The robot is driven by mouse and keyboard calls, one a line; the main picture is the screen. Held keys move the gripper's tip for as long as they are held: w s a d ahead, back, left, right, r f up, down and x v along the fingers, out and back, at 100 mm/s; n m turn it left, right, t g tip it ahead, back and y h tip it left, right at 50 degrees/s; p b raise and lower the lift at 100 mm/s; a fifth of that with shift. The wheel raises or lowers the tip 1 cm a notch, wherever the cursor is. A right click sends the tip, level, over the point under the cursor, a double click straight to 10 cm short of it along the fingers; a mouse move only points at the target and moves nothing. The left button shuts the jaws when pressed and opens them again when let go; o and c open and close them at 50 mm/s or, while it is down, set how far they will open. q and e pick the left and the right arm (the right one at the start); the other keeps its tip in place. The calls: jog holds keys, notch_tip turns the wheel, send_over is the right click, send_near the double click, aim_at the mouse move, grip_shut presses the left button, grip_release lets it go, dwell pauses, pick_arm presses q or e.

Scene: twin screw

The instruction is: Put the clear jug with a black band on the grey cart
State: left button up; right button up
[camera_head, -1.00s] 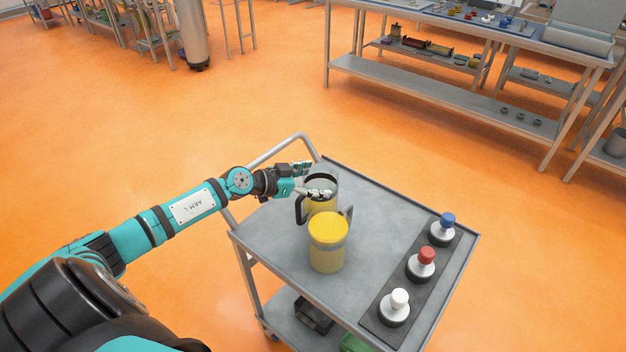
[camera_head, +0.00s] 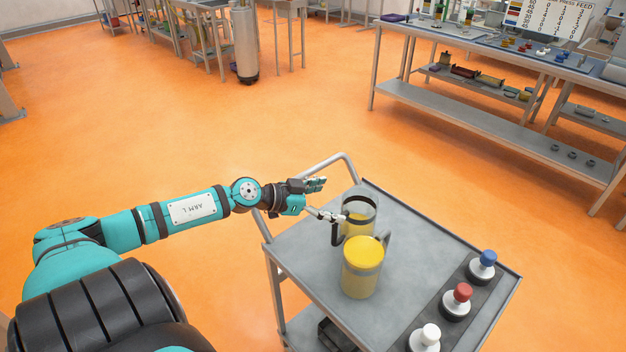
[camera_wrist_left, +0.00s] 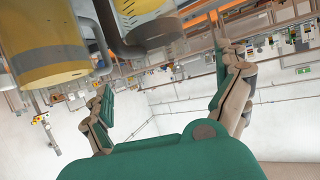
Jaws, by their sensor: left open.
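The clear jug with a black band (camera_head: 360,228) stands upright on the grey cart (camera_head: 310,273), with yellow contents and a black handle on its left side. A second yellow jug (camera_head: 362,276) with a grey band stands just in front of it and hides its lower part. My left gripper (camera_head: 335,199) is open and empty at the left of the banded jug, near its handle; the lower finger reaches the jug's edge, and I cannot tell if they touch. The left wrist view shows the spread fingers (camera_wrist_left: 160,66), with jug parts at the top. My right gripper is not in view.
A dark strip on the cart's right side holds blue (camera_head: 482,265), red (camera_head: 457,300) and white (camera_head: 426,338) knobbed pieces. The cart top behind the jugs is clear. A long workbench (camera_head: 480,50) stands at the back right, with open orange floor between.

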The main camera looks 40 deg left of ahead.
pick_arm(q)
jog(key=shift+v, duration=2.25)
jog(key=shift+r, duration=0.1)
